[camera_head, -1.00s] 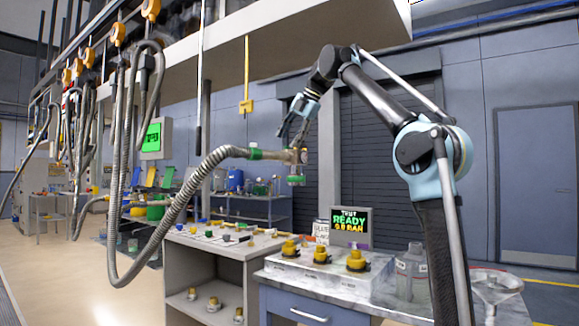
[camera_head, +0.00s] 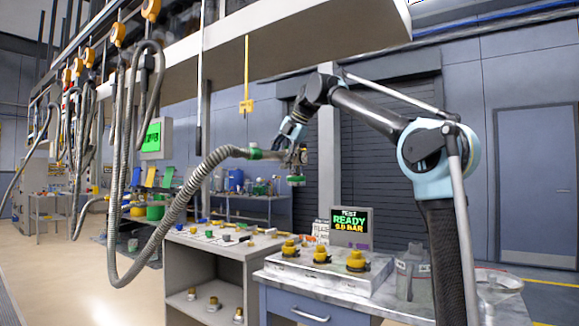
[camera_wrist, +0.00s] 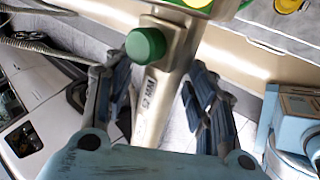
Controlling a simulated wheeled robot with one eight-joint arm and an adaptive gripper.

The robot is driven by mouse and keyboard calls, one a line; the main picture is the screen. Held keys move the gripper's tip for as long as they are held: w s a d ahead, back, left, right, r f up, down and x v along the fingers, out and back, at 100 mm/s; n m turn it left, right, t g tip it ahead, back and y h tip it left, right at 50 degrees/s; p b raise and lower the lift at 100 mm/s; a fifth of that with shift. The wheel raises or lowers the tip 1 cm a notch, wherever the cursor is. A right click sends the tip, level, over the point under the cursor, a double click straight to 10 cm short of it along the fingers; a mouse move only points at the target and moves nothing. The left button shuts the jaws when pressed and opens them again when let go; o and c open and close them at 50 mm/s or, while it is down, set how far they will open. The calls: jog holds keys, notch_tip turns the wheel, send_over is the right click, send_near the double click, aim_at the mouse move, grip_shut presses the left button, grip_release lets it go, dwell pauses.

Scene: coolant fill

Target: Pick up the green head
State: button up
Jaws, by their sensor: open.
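The green head (camera_head: 297,179) is a metal fill head with green bands, on the end of a thick ribbed grey hose (camera_head: 180,200). It hangs in the air at mid-picture. In the wrist view, its metal body (camera_wrist: 157,95) carries a green button (camera_wrist: 145,46) and a "52 MM" label. My gripper (camera_head: 291,148) is open at the head. In the wrist view, one finger of my gripper (camera_wrist: 150,88) is on each side of the metal body, with visible gaps. Whether the fingertips reach past the body is hard to tell.
A grey cabinet (camera_head: 200,244) with several small caps stands below. A marble-topped table (camera_head: 385,292) holds yellow fittings (camera_head: 320,254) and a screen (camera_head: 351,227) reading "TEST READY". More hoses (camera_head: 70,130) hang at left. An overhead beam (camera_head: 310,38) runs above.

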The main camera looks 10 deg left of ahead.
grip_shut()
jog(key=shift+r, duration=0.15)
dwell(0.4)
